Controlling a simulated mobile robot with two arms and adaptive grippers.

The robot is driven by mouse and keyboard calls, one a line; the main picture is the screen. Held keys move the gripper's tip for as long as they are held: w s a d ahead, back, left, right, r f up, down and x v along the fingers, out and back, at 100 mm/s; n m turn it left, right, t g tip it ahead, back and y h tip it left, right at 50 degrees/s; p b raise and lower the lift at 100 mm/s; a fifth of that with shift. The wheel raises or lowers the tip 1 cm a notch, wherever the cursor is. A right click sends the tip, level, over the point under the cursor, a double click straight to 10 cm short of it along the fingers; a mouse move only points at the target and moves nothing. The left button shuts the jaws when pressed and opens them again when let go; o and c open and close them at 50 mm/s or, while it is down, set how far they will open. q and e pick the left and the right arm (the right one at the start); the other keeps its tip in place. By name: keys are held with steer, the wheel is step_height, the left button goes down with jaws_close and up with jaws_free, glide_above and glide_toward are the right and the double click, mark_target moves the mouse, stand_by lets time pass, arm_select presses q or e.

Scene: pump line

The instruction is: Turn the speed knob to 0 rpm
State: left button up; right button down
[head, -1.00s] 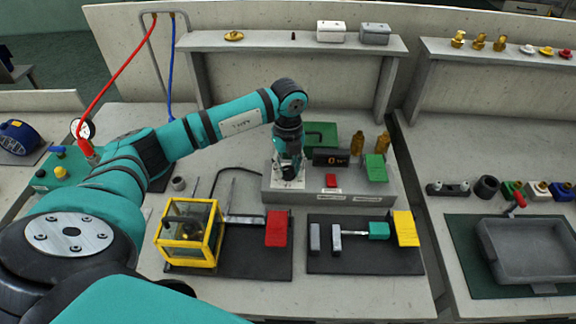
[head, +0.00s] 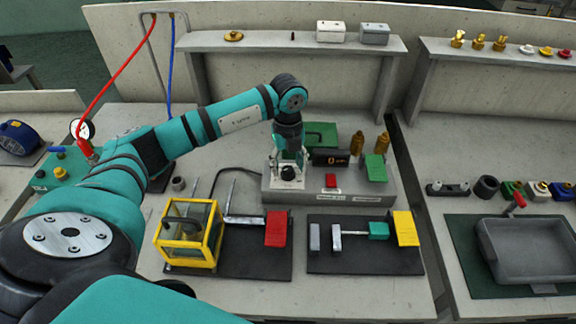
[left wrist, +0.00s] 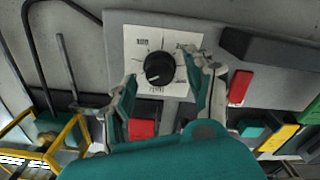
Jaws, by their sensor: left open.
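The speed knob (head: 288,173) is a round black dial on a white scale plate, on the sloped grey console (head: 335,194). My left gripper (head: 289,157) is open just above and behind the knob. In the left wrist view its fingers stand apart on either side of the dial plate, not touching the knob. The dark display (head: 330,158) shows an orange 0 with small blurred lettering. My right gripper is out of view.
In front stand a yellow-framed box (head: 187,262) and black mats with red and yellow plates. Brass bottles (head: 384,142) stand behind.

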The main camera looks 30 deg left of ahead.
mark_target(288, 169)
arm_select(q)
step_height(288, 169, up, 11)
stand_by(0.3)
steer(key=shift+s+f, duration=0.1)
stand_by(0.4)
